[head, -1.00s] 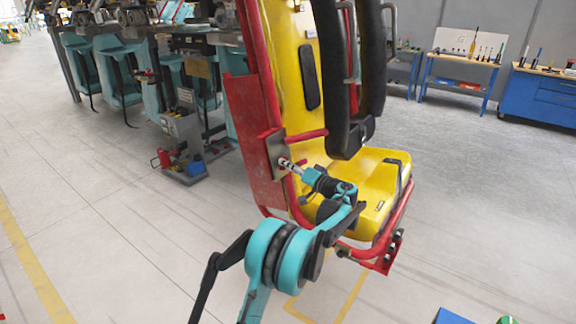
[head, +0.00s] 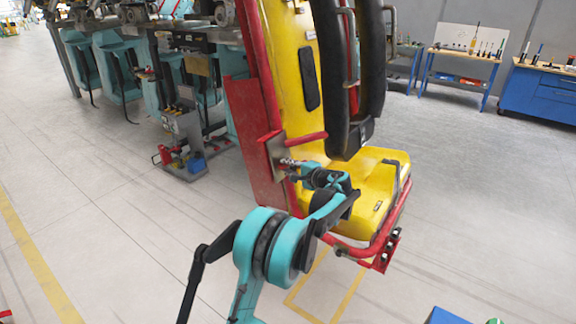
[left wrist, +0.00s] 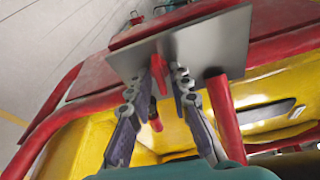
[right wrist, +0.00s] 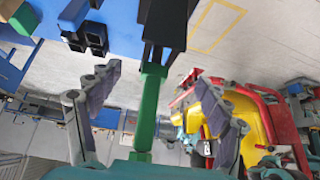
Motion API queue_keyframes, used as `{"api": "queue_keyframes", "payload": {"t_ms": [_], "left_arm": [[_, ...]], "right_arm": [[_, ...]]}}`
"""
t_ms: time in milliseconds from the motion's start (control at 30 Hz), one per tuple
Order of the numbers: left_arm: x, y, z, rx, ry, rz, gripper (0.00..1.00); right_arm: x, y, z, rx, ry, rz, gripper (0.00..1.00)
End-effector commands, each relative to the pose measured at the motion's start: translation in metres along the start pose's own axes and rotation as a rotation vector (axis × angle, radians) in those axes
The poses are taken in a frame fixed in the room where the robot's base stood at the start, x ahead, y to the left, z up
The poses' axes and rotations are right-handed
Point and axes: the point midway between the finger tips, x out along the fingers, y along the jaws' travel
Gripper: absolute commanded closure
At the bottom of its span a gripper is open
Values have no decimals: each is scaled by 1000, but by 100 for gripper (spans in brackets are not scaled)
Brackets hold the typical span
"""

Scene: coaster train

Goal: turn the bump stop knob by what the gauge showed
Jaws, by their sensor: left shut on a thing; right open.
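The bump stop knob (left wrist: 158,78) is a red piece in front of a grey metal plate (left wrist: 205,45) in the left wrist view. My left gripper (left wrist: 169,76) is shut on it, one finger on each side, with the tips close to the plate. In the head view my left gripper (head: 288,164) reaches the plate (head: 275,152) on the red side frame of the yellow seat (head: 365,190); the knob is mostly hidden there. My right gripper (right wrist: 163,88) is open in the right wrist view, with a green upright thing (right wrist: 148,110) between its spread fingers. No gauge reading is legible.
A black padded restraint (head: 345,90) hangs over the seat. A red side panel (head: 250,135) lies beside the plate. A stand with red and blue items (head: 182,145) is at left. Blue benches (head: 540,92) line the back wall. The floor between is clear.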

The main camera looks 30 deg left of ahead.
Motion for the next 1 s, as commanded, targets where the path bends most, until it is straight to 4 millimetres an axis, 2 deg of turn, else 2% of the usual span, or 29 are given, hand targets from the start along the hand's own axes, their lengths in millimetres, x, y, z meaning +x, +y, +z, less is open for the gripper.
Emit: {"api": "queue_keyframes", "payload": {"t_ms": [400, 1000], "left_arm": [[1, -2, 1, 251, -4, 73, 100], [2, -2, 2, 319, -5, 92, 100]], "right_arm": [[-10, 0, -7, 0, 0, 0, 22], [-12, 0, -9, 0, 0, 0, 22]]}}
